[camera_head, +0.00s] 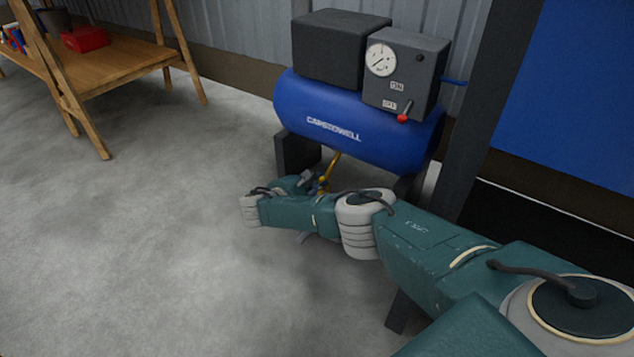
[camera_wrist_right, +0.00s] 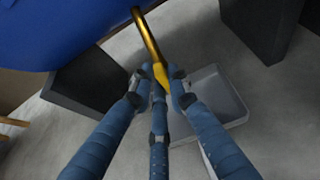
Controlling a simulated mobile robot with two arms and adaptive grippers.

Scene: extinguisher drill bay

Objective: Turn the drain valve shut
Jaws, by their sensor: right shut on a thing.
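The drain valve (camera_wrist_right: 160,75) shows in the right wrist view as a yellow handle below a brass pipe (camera_wrist_right: 147,34) that comes down from the blue tank (camera_wrist_right: 60,25). My right gripper (camera_wrist_right: 161,88) is shut on the yellow handle, with fingers on both sides of it. In the head view the brass pipe (camera_head: 332,167) shows under the compressor tank (camera_head: 345,125), and my right gripper (camera_head: 317,183) is at its lower end, partly hidden by my arm. My left gripper is not in view.
A grey tray (camera_wrist_right: 218,97) lies on the floor below the valve. Dark tank feet (camera_head: 295,152) stand near the gripper. A control box (camera_head: 407,75) with a gauge and red-tipped lever sits on top. A wooden shelf (camera_head: 120,62) stands at left; the floor there is clear.

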